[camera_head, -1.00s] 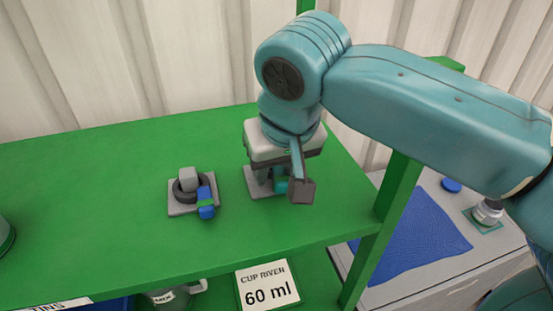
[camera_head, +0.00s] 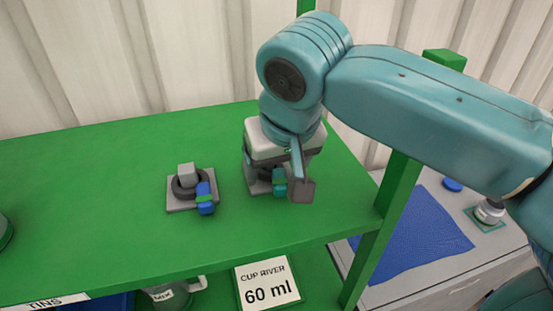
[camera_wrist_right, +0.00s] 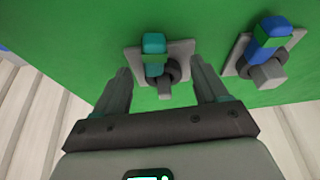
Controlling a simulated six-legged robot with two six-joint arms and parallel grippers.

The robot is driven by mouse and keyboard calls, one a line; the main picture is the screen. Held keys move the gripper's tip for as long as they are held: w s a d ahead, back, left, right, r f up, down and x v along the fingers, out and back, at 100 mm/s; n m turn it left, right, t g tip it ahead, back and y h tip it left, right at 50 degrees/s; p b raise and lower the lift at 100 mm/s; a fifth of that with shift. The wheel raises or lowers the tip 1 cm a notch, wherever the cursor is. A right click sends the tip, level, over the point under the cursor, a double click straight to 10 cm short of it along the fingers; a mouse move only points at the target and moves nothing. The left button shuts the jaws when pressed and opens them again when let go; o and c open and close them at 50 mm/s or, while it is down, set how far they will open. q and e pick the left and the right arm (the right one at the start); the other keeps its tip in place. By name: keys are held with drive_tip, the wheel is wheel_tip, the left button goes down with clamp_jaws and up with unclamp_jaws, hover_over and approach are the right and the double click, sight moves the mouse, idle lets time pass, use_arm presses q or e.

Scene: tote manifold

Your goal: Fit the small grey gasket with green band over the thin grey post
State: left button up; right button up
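A small dark grey gasket with a teal tab (camera_head: 279,182) and a darker green band sits on a plate at the right of the shelf. In the right wrist view its teal tab (camera_wrist_right: 153,45) points up and its ring appears around the thin grey post (camera_wrist_right: 164,89). How far down the ring sits cannot be told. My right gripper (camera_head: 277,178) is above this plate. In the wrist view its fingers (camera_wrist_right: 161,82) stand apart on either side of the gasket, with gaps showing. My left gripper is not in view.
A second grey plate (camera_head: 178,208) carries a thick grey post (camera_head: 186,170) with a larger dark ring and a blue tab with green band (camera_head: 205,200). The green shelf top (camera_head: 100,230) is mostly clear. A blue mat (camera_head: 420,235) lies on a lower surface at right.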

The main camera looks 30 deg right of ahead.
drive_tip(key=p+v, duration=0.2)
drive_tip(key=v, duration=1.4)
drive_tip(key=shift+r+p, duration=0.15)
drive_tip(key=shift+p, duration=0.15)
